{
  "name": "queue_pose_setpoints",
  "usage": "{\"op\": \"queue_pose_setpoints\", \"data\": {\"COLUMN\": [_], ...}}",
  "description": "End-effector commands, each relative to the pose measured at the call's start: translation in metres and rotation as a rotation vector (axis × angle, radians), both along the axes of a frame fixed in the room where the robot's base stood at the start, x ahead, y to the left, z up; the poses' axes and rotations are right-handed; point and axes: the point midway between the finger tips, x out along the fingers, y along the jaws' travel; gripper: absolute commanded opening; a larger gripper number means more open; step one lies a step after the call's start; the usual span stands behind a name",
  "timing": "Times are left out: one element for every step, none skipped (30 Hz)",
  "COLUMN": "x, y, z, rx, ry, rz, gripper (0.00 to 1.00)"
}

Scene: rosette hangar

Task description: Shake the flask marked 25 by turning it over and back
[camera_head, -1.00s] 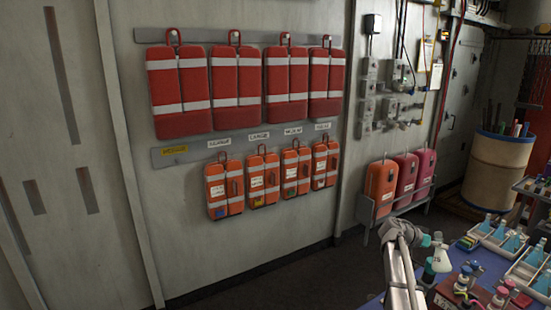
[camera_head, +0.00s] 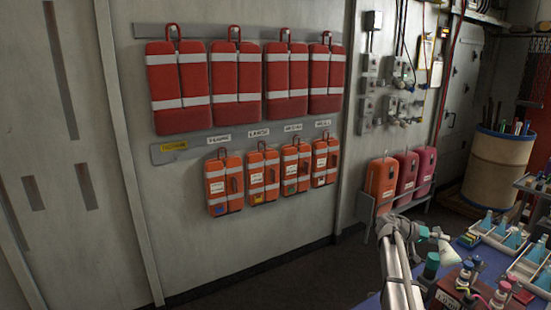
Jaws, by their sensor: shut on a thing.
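A pale conical flask (camera_head: 447,250) is at the right in the head view, held above the blue table (camera_head: 368,302). It is tilted, with its narrow neck to the upper left and its wide base to the lower right. Its mark is too small to read now. My gripper (camera_head: 424,235) is shut on the flask near its neck. The fingers hide part of the neck.
A green-capped bottle (camera_head: 432,266) stands just below the flask. A red rack (camera_head: 448,298) with several capped vials is at the front. White trays (camera_head: 492,238) with blue flasks stand to the right. Orange and pink cases (camera_head: 381,185) are behind.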

Motion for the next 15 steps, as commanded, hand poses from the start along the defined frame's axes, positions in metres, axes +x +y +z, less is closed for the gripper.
{"op": "queue_pose_setpoints", "data": {"x": [0.0003,0.0001,0.0,0.0,-0.0001,-0.0001,-0.0001,-0.0001,-0.0001,-0.0001,0.0,0.0,0.0001,0.0003,0.0004], "y": [0.0,0.0,0.0001,0.0,0.0001,0.0001,0.0001,0.0001,0.0001,0.0001,0.0,0.0001,0.0,0.0,-0.0001], "z": [-0.0004,-0.0001,0.0002,0.0005,0.0006,0.0006,0.0006,0.0006,0.0006,0.0006,0.0005,0.0002,-0.0002,-0.0005,-0.0009], "rx": [-0.003,-0.003,-0.003,-0.003,-0.003,-0.003,-0.003,-0.004,-0.004,-0.004,-0.003,-0.004,-0.006,-0.008,-0.011], "ry": [0.014,0.018,0.02,0.021,0.02,0.02,0.02,0.019,0.019,0.019,0.021,0.027,0.033,0.043,0.06], "rz": [0.0,0.0,0.0,0.0,0.0,0.0,0.0,0.0,0.0,0.0,0.0,0.0,0.001,0.001,0.0], "gripper": [0.0,0.0,0.0,0.0,0.0,0.0,0.0,0.0,0.0,0.0,0.0,0.0,0.0,0.0,0.0]}}
